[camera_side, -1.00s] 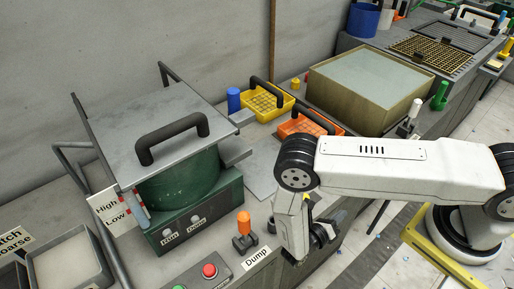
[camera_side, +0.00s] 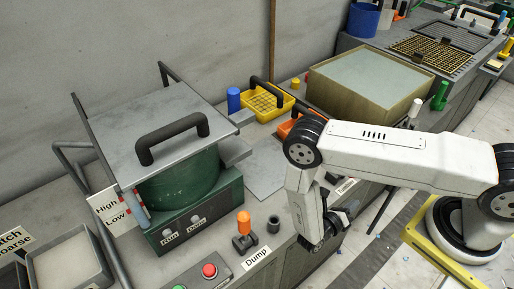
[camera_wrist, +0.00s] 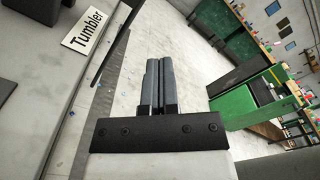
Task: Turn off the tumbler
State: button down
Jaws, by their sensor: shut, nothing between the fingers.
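A "Tumbler" label is on the bench's front edge in the side view (camera_side: 346,186) and at upper left in the wrist view (camera_wrist: 84,28). No tumbler switch shows clearly beside it; my arm covers part of that stretch. A control box with a red button (camera_side: 209,270) and a green button (camera_side: 180,287) sits at the bottom of the side view, left of the "Dump" label (camera_side: 257,258). My gripper (camera_wrist: 158,62) is shut and empty, its fingers over the floor beyond the bench edge in the wrist view, touching nothing visible.
A green drum machine (camera_side: 183,182) with a grey handled lid stands at left. An orange-topped lever (camera_side: 244,223) is in front of it. A yellow basket (camera_side: 265,101) and a glass-topped tank (camera_side: 370,75) stand behind my arm. Open floor lies to the right.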

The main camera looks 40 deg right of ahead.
jog(key=w+d+r, duration=0.2)
jog(key=d, duration=0.3)
jog(key=shift+w+r, duration=0.35)
jog(key=shift+w+d+r+n, duration=0.1)
jog(key=shift+w+r+n, duration=0.2)
jog(key=shift+r+n, duration=0.25)
dwell(0.7)
jog(key=w+r+n, duration=0.4)
jog(key=w+n, duration=0.1)
jog(key=w, duration=0.1)
jog(key=shift+w, duration=0.3)
dwell(0.4)
jog(key=shift+r, duration=0.1)
dwell(0.3)
